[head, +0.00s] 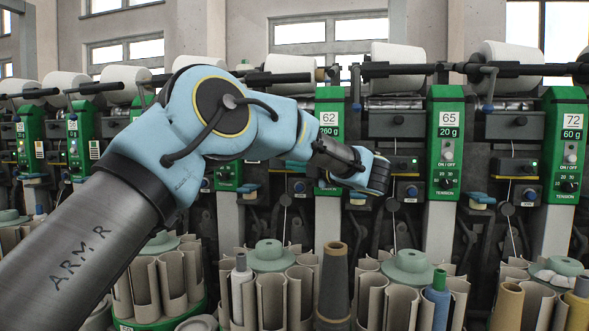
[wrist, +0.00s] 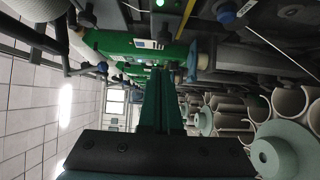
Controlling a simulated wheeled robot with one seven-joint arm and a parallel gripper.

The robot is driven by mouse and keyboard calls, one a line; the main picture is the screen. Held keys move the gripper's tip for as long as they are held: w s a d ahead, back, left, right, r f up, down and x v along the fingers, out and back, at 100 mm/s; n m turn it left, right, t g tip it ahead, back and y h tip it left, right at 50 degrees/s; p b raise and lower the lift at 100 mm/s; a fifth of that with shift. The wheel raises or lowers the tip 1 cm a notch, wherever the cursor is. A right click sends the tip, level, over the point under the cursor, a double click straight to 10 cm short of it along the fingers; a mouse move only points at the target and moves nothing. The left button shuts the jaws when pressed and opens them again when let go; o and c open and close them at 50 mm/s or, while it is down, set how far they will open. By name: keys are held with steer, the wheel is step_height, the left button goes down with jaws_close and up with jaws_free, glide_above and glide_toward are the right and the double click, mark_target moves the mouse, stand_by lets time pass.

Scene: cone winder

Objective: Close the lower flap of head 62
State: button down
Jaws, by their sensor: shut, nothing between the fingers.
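Head 62 is marked by a white number plate (head: 330,117) on a green panel (head: 330,150). My arm crosses in front of this head and hides much of it. In the head view, the wrist end of my arm (head: 372,174) is just right of the panel's lower part, and the fingers are hidden behind it. In the wrist view my gripper (wrist: 160,74) is shut and empty, its fingers pointing along the row of machine heads. I cannot make out the lower flap of head 62 or tell its position.
Heads 65 (head: 446,140) and 72 (head: 567,145) stand to the right. White yarn packages (head: 398,54) sit along the top. Below are clustered grey tubes (head: 272,295) and a dark cone (head: 334,285).

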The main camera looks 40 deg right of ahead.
steer(key=s+d, duration=0.3)
steer(key=s, duration=0.5)
steer(key=shift+f+b, duration=0.2)
steer(key=shift+b, duration=0.2)
steer(key=shift+s, duration=0.1)
